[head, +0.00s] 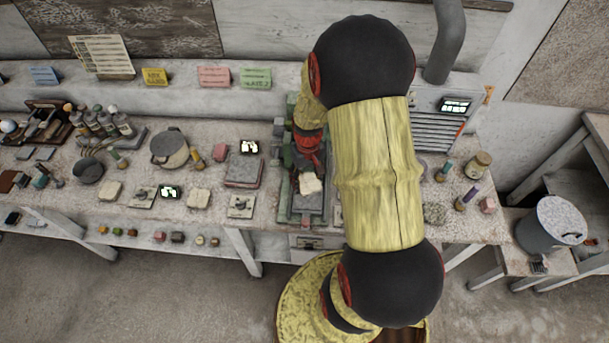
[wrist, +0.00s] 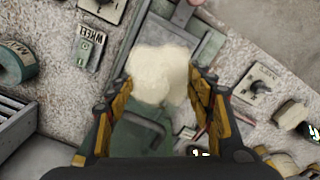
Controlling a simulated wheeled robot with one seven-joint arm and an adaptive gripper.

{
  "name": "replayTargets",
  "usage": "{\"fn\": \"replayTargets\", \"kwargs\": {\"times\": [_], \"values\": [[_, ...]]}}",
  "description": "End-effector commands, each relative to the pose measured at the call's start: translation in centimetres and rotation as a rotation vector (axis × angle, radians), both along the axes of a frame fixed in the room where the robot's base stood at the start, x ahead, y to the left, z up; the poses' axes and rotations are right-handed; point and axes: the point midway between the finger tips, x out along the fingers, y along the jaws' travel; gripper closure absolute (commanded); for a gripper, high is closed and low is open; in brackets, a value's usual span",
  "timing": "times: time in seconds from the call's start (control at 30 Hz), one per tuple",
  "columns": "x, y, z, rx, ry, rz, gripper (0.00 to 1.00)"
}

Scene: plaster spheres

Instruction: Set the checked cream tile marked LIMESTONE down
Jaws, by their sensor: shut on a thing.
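My gripper (wrist: 160,88) is shut on a pale cream, rough-edged piece (wrist: 160,68), with one finger on each side of it. No check pattern or LIMESTONE marking can be read on it. In the head view the same cream piece (head: 310,184) shows at the end of my arm, over the grey bed (head: 301,208) of a green-framed machine. I cannot tell whether it touches the bed. My arm hides part of the machine and the bench to its right.
Similar cream blocks (head: 110,191) (head: 198,198) and pale square plates (head: 241,206) lie along the bench front to the left. A stack of slabs (head: 243,171) stands left of the machine. A green WHEEL-labelled box (wrist: 90,48) and a grey bucket (head: 551,224) are also in view.

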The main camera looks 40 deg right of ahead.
Motion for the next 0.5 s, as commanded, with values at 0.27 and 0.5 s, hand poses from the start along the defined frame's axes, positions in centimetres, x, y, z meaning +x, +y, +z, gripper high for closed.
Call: {"fn": "replayTargets", "kwargs": {"times": [0.27, 0.5], "values": [[0.0, 0.0, 0.0, 0.000, 0.000, 0.000, 0.85], [-0.1, 0.1, -1.2, 0.000, 0.000, 0.000, 0.85]]}}
